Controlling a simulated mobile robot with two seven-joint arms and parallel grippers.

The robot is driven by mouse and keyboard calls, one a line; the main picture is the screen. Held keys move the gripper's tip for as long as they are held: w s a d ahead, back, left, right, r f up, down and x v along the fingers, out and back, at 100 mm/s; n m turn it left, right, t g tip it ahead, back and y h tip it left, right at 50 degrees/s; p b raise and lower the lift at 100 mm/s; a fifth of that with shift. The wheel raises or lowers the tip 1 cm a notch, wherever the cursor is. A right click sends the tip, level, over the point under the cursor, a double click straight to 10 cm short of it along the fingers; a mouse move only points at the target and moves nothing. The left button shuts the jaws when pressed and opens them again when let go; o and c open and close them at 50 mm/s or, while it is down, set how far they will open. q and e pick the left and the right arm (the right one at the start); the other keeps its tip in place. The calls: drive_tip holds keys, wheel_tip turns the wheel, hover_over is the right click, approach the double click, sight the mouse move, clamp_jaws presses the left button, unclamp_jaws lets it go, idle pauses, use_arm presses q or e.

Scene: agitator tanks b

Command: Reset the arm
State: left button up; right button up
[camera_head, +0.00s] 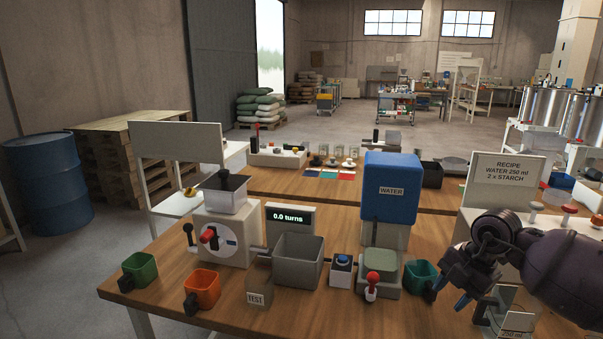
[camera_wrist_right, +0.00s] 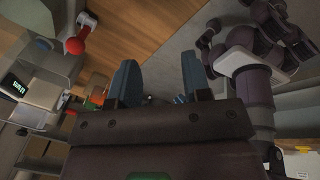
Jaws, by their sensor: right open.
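My right arm comes in from the right edge of the head view. Its dark gripper (camera_head: 447,294) is over the front right of the wooden table (camera_head: 350,315), just right of the teal cup (camera_head: 421,276). In the right wrist view the two blue fingers (camera_wrist_right: 159,78) stand apart, with nothing seen held between them. My left gripper does not show in the head view. Purple arm links of mine show at the right of the wrist view.
A clear container (camera_head: 516,321) stands below my right arm. A green block on a base with a red lever (camera_head: 372,284), a blue WATER tank (camera_head: 390,188), a grey bin (camera_head: 298,262) and orange cup (camera_head: 202,289) stand leftward. The recipe sign (camera_head: 503,180) is behind the arm.

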drive_tip(key=a+r+n+t+y, duration=0.4)
drive_tip(key=a+r+t+y, duration=0.4)
drive_tip(key=a+r+y, duration=0.5)
drive_tip(key=s+d+f+m+t+h, duration=0.2)
drive_tip(key=d+f+m+h, duration=0.15)
drive_tip(key=f+m, duration=0.35)
drive_tip(key=s+d+f+m+t+h, duration=0.2)
drive_tip(key=f+m+t+h, duration=0.1)
drive_tip(key=f+m+h, duration=0.4)
drive_tip(key=s+d+f+m+t+h, duration=0.2)
drive_tip(key=f+m, duration=0.4)
drive_tip(key=f, duration=0.2)
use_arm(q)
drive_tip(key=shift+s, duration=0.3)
use_arm(e)
drive_tip(key=s+d+f+m+g+h, duration=0.1)
drive_tip(key=s+f+m+g, duration=0.1)
drive_tip(key=s+f, duration=0.6)
drive_tip(key=s+d+f+m+g+h, duration=0.1)
drive_tip(key=s+f+m+g+h, duration=0.1)
drive_tip(key=s+f+m, duration=0.3)
drive_tip(key=s+f+g, duration=0.1)
drive_tip(key=s+f, duration=0.3)
drive_tip(key=s, duration=0.5)
drive_tip(key=shift+s+d, duration=0.4)
